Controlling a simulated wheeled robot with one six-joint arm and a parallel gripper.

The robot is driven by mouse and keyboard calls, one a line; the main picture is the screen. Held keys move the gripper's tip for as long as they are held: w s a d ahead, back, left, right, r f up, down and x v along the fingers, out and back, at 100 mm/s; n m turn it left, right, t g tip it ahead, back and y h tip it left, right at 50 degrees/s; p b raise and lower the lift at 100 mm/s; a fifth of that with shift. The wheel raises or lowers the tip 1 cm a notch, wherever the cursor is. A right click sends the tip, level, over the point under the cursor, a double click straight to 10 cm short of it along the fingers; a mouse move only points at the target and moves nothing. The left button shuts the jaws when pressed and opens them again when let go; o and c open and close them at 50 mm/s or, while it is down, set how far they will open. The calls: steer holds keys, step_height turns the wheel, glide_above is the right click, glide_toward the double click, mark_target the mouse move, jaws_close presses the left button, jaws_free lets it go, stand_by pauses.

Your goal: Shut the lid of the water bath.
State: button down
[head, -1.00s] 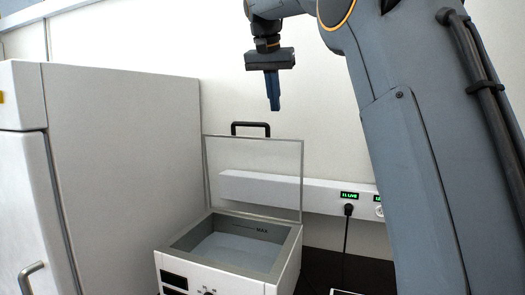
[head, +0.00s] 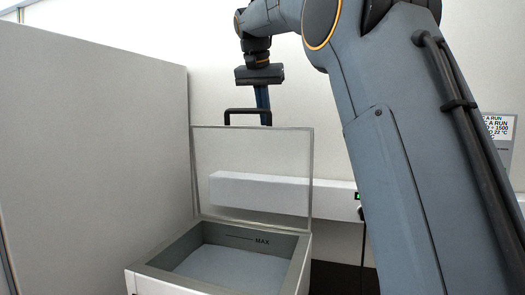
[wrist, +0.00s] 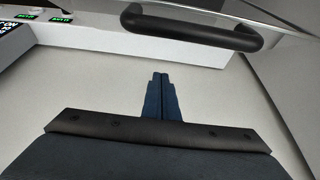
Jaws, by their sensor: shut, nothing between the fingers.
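The water bath (head: 300,262) stands low in the middle of the head view, with water inside below a MAX mark. Its clear, grey-framed lid (head: 252,170) stands upright, hinged at the back rim. A black handle (head: 247,111) sits on the lid's top edge; it also shows at the top of the wrist view (wrist: 190,28). My gripper (head: 265,120) is shut and empty, pointing down at handle height, and seems to be behind the lid. In the wrist view the closed fingertips (wrist: 160,76) are apart from the handle, with a gap between them.
A tall grey cabinet (head: 95,150) stands close on the left of the bath. A white socket rail (head: 260,193) runs along the wall behind the lid. A sign with text (head: 497,128) is at the right. My arm covers much of the right side.

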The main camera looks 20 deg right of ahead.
steer(key=p, duration=0.2)
glide_above(264, 163)
steer(key=w+d, duration=0.2)
steer(key=w, duration=0.2)
step_height(264, 163, down, 8)
steer(key=s, duration=0.1)
steer(key=a+p, duration=0.1)
steer(key=s, duration=0.1)
steer(key=shift+s+a+f+p, duration=0.15)
steer(key=shift+s+f+p, duration=0.15)
steer(key=shift+s+a+f, duration=0.2)
steer(key=shift+s+a, duration=0.1)
steer(key=shift+s, duration=0.1)
steer(key=shift+s, duration=0.1)
